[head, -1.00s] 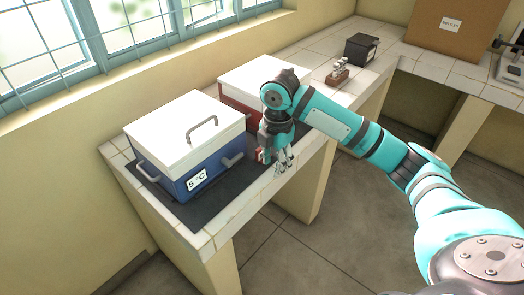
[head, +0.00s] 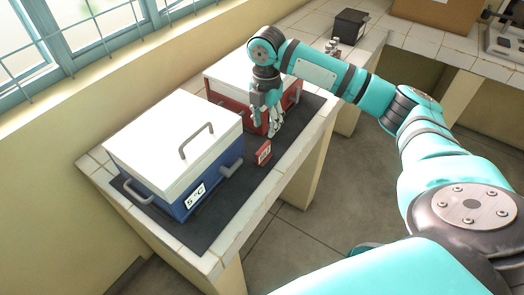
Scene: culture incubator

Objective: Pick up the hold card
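A small red card with a white marked face (head: 264,152), which appears to be the hold card, stands upright on the dark mat. It is in front of the red box and to the right of the blue box. My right gripper (head: 273,130) points down just behind the card in the head view, in front of the red box. A small gap shows between its fingers and the card, and it does not hold the card. My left gripper is not in view.
A blue box with white lid and "5 °C" label (head: 196,199) and a red box with white lid (head: 231,92) stand on the dark mat (head: 207,229). A black box (head: 350,25) stands farther back on the tiled counter. The counter's front edge is close to the card.

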